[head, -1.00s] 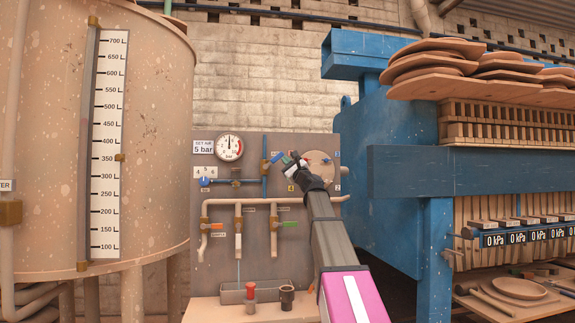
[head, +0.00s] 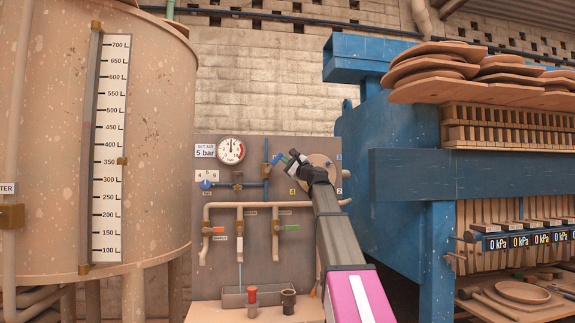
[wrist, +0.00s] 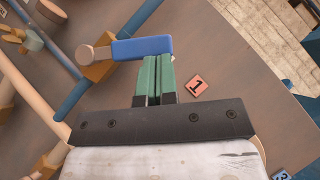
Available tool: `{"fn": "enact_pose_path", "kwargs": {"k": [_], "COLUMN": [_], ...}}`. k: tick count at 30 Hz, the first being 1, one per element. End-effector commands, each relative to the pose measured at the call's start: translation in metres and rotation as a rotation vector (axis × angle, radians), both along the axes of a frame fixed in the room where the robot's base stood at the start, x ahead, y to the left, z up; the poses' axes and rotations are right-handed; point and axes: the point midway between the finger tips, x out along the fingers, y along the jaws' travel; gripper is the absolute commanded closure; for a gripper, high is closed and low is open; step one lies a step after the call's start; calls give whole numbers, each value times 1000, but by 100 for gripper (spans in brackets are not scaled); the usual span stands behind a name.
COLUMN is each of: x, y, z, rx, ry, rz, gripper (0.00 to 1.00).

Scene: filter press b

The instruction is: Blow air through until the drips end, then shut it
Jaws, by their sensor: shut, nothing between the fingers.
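The valve panel (head: 215,265) stands at mid picture in the head view, with a gauge (head: 231,150) beside a "SET AIR 5 bar" sign. In the wrist view a blue lever handle (wrist: 142,48) sticks out sideways from a valve on a blue pipe (wrist: 85,87). My gripper (wrist: 155,62) is shut and empty, its green fingertips at the lever's lower edge; I cannot tell whether they touch. It also shows in the head view (head: 284,158), hiding part of the panel. A thin pale stream (head: 240,272) falls below the middle outlet into a grey trough (head: 232,300).
Orange-handled (head: 217,230) and green-handled (head: 291,228) valves sit lower on the panel. A red-topped item (head: 251,294) and a dark cup (head: 288,300) stand in front of the trough. A big tank (head: 50,130) is left; the blue press frame (head: 410,175) is right.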

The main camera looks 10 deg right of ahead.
Motion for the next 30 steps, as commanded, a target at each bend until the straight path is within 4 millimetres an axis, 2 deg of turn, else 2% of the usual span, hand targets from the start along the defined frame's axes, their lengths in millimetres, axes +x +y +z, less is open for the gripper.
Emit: {"fn": "enact_pose_path", "kwargs": {"k": [9,17,30], "x": [2,1,0], "y": [14,26,36], "z": [22,31,36], "rx": [-270,-448,-440], "ry": [-2,-1,0], "rz": [0,0,1], "gripper": [100,100,100]}}
